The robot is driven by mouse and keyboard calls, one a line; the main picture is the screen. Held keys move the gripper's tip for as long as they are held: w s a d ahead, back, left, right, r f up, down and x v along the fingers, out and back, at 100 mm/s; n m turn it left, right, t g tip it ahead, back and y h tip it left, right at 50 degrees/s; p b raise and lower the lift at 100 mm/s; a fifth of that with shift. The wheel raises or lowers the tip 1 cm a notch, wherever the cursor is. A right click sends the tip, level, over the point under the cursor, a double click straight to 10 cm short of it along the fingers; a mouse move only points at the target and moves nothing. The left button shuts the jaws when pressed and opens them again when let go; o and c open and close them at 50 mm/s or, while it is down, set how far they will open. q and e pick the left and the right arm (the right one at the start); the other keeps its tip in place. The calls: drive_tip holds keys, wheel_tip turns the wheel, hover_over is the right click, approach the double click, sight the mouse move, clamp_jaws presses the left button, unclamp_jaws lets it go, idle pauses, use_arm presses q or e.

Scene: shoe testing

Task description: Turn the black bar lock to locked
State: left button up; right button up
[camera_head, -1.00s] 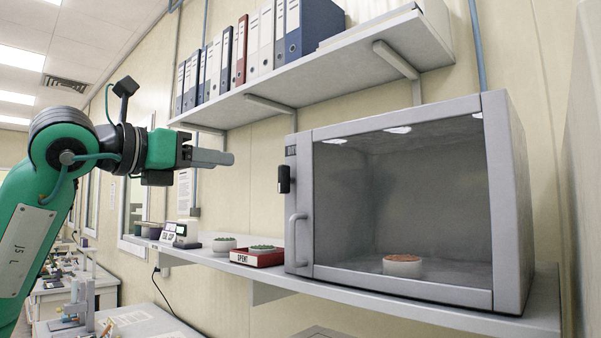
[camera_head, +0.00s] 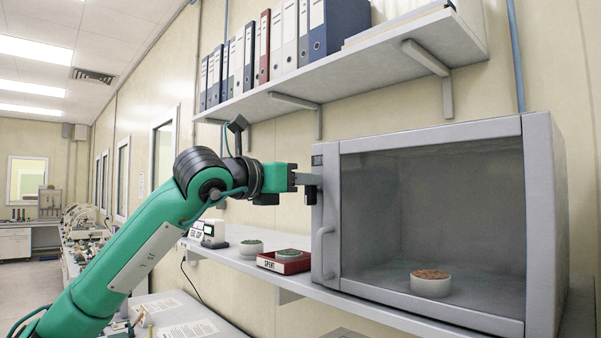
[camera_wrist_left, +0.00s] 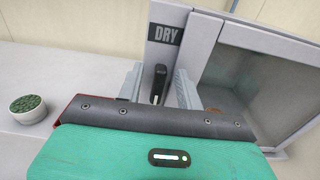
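The black bar lock (camera_wrist_left: 158,84) is on the light grey door frame, just below the DRY label (camera_wrist_left: 166,34) in the left wrist view. Its bar looks roughly in line with the frame there. My left gripper (camera_wrist_left: 158,92) is open, with one finger on each side of the lock; I cannot tell whether either touches it. In the head view the left gripper (camera_head: 308,180) is at the upper left of the cabinet (camera_head: 333,215), largely covering the lock. The cabinet's door looks closed. My right gripper is not in view.
A bowl with brown contents (camera_head: 430,284) stands inside the cabinet. The door handle (camera_head: 321,252) is below the lock. A red SPENT tray (camera_head: 268,264) and a bowl with green contents (camera_head: 250,248) are to the left. A shelf of binders (camera_head: 380,70) hangs above.

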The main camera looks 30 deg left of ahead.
use_arm(q)
drive_tip(key=shift+w, duration=0.1)
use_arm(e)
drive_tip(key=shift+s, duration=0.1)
use_arm(q)
drive_tip(key=c, duration=0.6)
clamp_jaws()
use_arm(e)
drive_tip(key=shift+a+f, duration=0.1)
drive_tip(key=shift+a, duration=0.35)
